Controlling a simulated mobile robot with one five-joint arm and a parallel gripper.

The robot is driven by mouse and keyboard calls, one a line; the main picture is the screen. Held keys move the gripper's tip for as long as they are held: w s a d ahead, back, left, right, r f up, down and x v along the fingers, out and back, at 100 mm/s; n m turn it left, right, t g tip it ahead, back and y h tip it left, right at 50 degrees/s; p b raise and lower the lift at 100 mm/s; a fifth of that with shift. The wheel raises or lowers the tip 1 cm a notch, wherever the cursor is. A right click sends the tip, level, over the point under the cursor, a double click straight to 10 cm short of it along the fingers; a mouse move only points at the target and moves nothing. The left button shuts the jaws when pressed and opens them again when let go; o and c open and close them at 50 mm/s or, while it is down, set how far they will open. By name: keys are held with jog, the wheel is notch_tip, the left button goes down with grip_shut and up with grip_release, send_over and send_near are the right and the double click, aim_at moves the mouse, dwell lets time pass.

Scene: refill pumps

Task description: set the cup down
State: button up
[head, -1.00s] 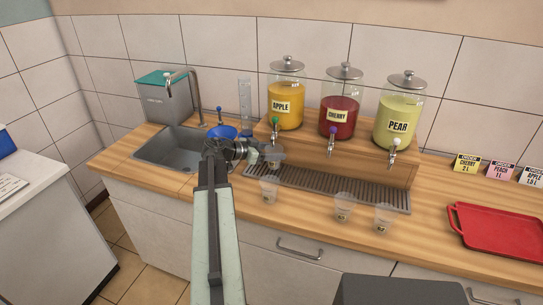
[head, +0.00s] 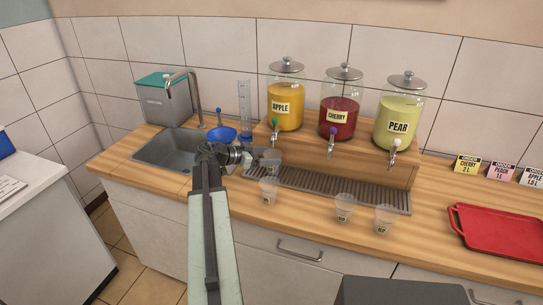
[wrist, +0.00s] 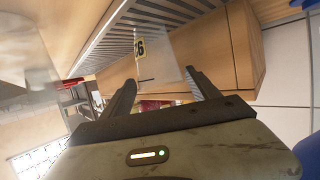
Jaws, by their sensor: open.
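In the wrist view the cup (wrist: 155,62), with a yellow number label, is just beyond my fingertips. My gripper (head: 249,158) is to the left of the cup and looks apart from it. In the wrist view my gripper (wrist: 160,78) has its two fingers spread with nothing held between them. The cup's contents are too small to make out.
Three more clear cups (head: 269,190) (head: 343,208) (head: 384,219) stand along the counter front. Cherry (head: 340,103) and pear (head: 399,117) dispensers stand to the right. A red tray (head: 500,232) lies right.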

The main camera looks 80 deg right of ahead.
jog(key=p+v, duration=0.3)
jog(key=v, duration=0.7)
jog(key=shift+w+a, duration=0.1)
jog(key=w+a+f+n+t+y, duration=0.1)
jog(key=w+a+f+n+t, duration=0.3)
jog(key=w+a, duration=0.5)
jog(key=w+a+f+n+t, duration=0.1)
jog(key=w+a+f+n, duration=0.3)
jog(key=w+a, duration=0.55)
jog(key=w+a+f+n+t+y, duration=0.1)
jog(key=w+a+f+n+t, duration=0.35)
jog(key=w, duration=0.75)
jog(key=w+a+f+n+y, duration=0.1)
jog(key=a+n, duration=0.4)
jog(key=a, duration=0.9)
jog(key=w+a+f+n+t+y, duration=0.1)
jog(key=w+a+n+y, duration=0.2)
jog(key=a, duration=1.1)
jog(key=w+a+f+n+y, duration=0.1)
jog(key=w+a+n, duration=0.4)
jog(key=a, duration=0.9)
jog(key=n+y, duration=0.1)
jog(key=n, duration=0.2)
jog(key=shift+w+y, duration=0.2)
jog(key=shift+y, duration=0.1)
jog(key=shift+d+t, duration=0.1)
jog(key=shift+t, duration=0.15)
